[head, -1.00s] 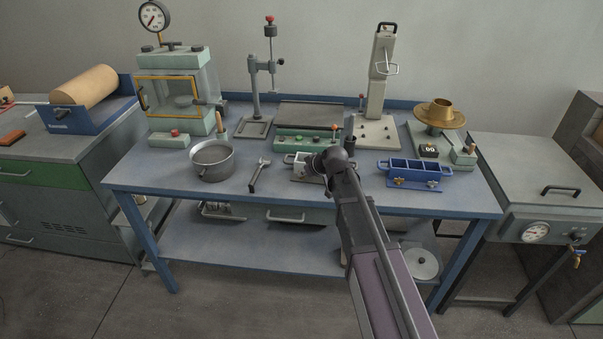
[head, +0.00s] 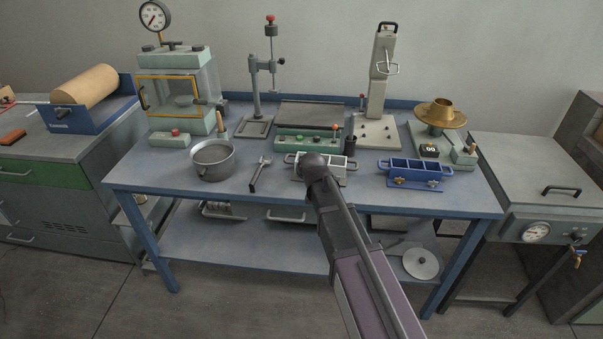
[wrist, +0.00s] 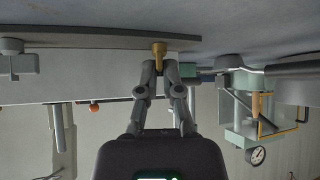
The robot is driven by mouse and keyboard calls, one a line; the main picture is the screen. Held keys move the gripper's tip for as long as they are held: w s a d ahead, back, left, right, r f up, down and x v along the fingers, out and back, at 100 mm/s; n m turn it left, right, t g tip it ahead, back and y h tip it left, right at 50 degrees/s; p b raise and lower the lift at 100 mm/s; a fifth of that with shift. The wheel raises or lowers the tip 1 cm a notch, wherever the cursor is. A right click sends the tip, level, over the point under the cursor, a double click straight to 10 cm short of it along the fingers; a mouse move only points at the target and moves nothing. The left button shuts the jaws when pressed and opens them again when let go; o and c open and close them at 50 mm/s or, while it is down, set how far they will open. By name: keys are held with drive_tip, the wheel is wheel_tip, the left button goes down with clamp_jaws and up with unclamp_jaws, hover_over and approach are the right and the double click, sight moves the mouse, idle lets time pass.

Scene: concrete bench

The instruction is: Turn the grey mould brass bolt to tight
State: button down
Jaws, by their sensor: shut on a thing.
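The grey mould (head: 336,168) stands on the blue bench, right of the wrench, partly covered by my arm in the head view. In the wrist view, which is upside down, its pale body (wrist: 95,88) and a long base plate (wrist: 90,42) fill the left and middle. The brass bolt (wrist: 159,50) shows at the mould's side in the wrist view. My gripper (wrist: 160,68) is shut on the bolt, one finger on each side. In the head view my arm hides the bolt and the fingers. How tight the bolt is cannot be told.
The blue mould (head: 413,167) with brass bolts stands to the right. A wrench (head: 260,174) and a metal pot (head: 213,159) lie to the left. A green box (head: 303,142) and a dark cup (head: 350,144) stand close behind the grey mould.

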drive_tip(key=m+h, duration=0.2)
drive_tip(key=m, duration=0.1)
drive_tip(key=a+m+h, duration=0.1)
drive_tip(key=m+h, duration=0.1)
drive_tip(key=m, duration=0.1)
drive_tip(key=shift+h, duration=0.4)
drive_tip(key=shift+w+a+m+g+h, duration=0.1)
drive_tip(key=shift+m+g+h, duration=0.6)
drive_tip(key=shift+m+h, duration=1.05)
drive_tip(key=shift+m+y, duration=0.25)
drive_tip(key=shift+m, duration=0.2)
drive_tip(key=c, duration=1.1)
unclamp_jaws()
drive_tip(key=shift+r, duration=0.15)
